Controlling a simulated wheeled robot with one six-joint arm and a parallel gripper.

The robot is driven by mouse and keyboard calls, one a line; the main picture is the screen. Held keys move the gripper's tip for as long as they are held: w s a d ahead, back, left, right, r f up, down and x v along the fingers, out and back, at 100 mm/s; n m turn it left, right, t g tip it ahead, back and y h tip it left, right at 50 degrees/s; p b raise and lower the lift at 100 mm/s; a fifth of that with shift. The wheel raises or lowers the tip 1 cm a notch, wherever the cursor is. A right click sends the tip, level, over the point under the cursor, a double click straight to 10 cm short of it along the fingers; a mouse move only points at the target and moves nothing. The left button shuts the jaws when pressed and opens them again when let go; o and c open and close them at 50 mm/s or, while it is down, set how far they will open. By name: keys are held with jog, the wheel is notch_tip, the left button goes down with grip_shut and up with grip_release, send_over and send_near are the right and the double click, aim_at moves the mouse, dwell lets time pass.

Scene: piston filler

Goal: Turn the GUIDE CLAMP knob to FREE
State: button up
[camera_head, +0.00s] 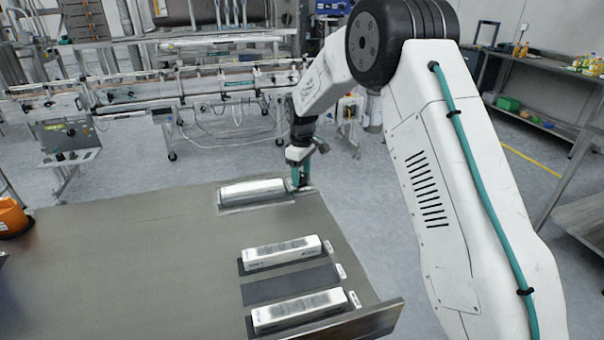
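My gripper (301,179) reaches down at the table's far right corner, with teal fingers beside the right end of a white box (252,189). The fingers are small and partly merge with what is behind them, so I cannot tell whether they are open, shut or touching anything. No knob marked GUIDE CLAMP and no FREE mark can be made out. A conveyor (200,88) with rails runs across the back, apart from my gripper. A grey control box (66,137) hangs at its left end, its details too small to read.
The brown table (130,255) is mostly bare on its left. Two more white boxes, one nearer the middle (282,252) and one in front (300,311), lie on it with a dark mat (290,286) between them. An orange container (12,217) stands at the left edge. Shelving (540,122) stands right.

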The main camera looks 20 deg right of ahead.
aim_at(302, 175)
notch_tip(302, 175, up, 8)
jog(key=shift+f, duration=0.1)
dwell(0.4)
jog(key=shift+m, duration=0.3)
jog(key=shift+m+g, duration=0.6)
jog(key=shift+m, duration=0.3)
jog(key=s, duration=0.1)
jog(key=s+f, duration=0.1)
jog(key=s, duration=0.1)
jog(key=s+f, duration=0.1)
jog(key=s, duration=0.1)
jog(key=shift+d, duration=0.15)
jog(key=s+d+r+m+t, duration=0.1)
jog(key=s+r, duration=0.3)
jog(key=s, duration=1)
jog(key=s+d+r+m, duration=0.1)
jog(key=s+r+m, duration=0.2)
jog(key=s, duration=1.2)
jog(key=s+d+r+m+t, duration=0.1)
jog(key=s+r, duration=0.6)
jog(key=s, duration=0.8)
jog(key=shift+d+m+t, duration=0.15)
jog(key=shift+m+t, duration=0.15)
jog(key=shift+m, duration=0.6)
